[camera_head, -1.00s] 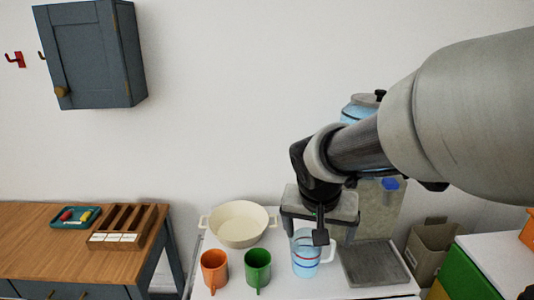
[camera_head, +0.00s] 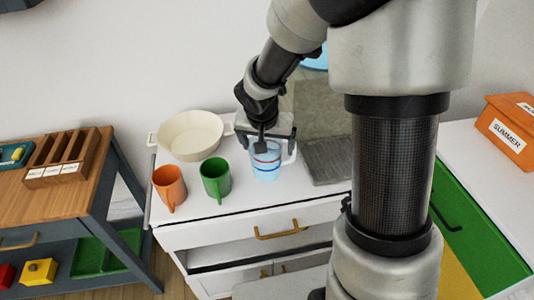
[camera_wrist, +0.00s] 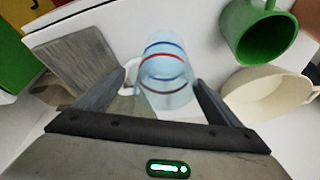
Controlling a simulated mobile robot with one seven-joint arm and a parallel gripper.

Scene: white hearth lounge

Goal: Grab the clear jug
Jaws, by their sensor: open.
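The clear jug (camera_head: 266,167) stands upright on the white cabinet top, a bluish see-through vessel with red and blue bands and a handle on its right in the head view. In the wrist view the jug (camera_wrist: 166,75) lies ahead between my two fingers. My gripper (camera_head: 264,137) is open above and around the upper part of the jug. In the wrist view my gripper's fingers (camera_wrist: 168,100) are spread on either side of it. Whether either finger touches the jug I cannot tell.
Left of the jug on the white top (camera_head: 238,197) stand a green mug (camera_head: 215,180), an orange mug (camera_head: 169,186) and a cream two-handled pot (camera_head: 190,137). A grey flat tray (camera_head: 327,162) lies right. A wooden table (camera_head: 45,205) is at left.

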